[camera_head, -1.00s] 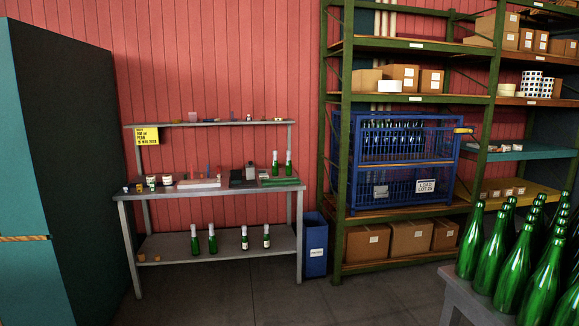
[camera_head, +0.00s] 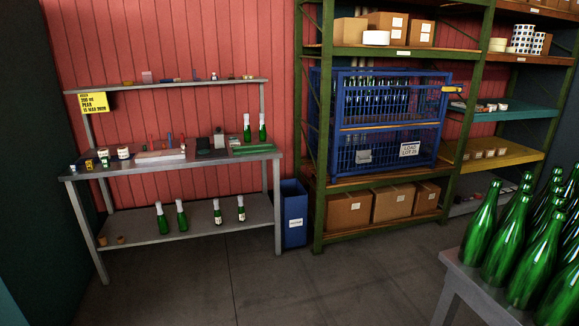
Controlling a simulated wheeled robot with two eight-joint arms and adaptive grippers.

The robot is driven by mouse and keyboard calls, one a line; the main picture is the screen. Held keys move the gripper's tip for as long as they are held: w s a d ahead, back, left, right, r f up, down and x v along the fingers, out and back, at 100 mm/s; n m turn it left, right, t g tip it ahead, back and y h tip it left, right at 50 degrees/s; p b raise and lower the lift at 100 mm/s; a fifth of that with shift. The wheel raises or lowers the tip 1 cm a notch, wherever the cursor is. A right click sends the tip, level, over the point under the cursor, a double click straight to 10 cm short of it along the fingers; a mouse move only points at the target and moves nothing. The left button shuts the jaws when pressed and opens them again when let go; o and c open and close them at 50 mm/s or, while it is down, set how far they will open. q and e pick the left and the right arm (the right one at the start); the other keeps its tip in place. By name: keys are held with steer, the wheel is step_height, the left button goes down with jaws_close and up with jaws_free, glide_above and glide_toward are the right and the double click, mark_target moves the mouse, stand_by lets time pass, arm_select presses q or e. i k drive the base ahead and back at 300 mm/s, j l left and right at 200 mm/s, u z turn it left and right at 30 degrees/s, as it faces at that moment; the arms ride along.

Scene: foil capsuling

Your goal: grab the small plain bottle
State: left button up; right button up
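Several plain green bottles (camera_head: 483,222) without visible foil or labels stand close together on a table at the right edge. Two green bottles with pale tops (camera_head: 247,130) stand at the right end of the workbench top. Several more with pale tops (camera_head: 162,219) stand on its lower shelf; the right two of these seem to carry labels (camera_head: 218,217). Small bottles also fill the blue cage (camera_head: 337,140), too small to tell apart. I cannot tell from size which one is the small plain bottle. Neither of my grippers is in view.
The workbench (camera_head: 80,174) at left holds jars, a pale board and small tools. A blue bin (camera_head: 293,228) stands between it and the green rack (camera_head: 318,205). The grey table (camera_head: 462,285) bearing the bottles is at lower right. The floor (camera_head: 300,290) between is clear.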

mark_target(262, 136)
steer(key=i+j+u, duration=0.25)
steer(key=i, duration=0.75)
steer(key=i+u, duration=0.25)
steer(key=i, duration=0.7)
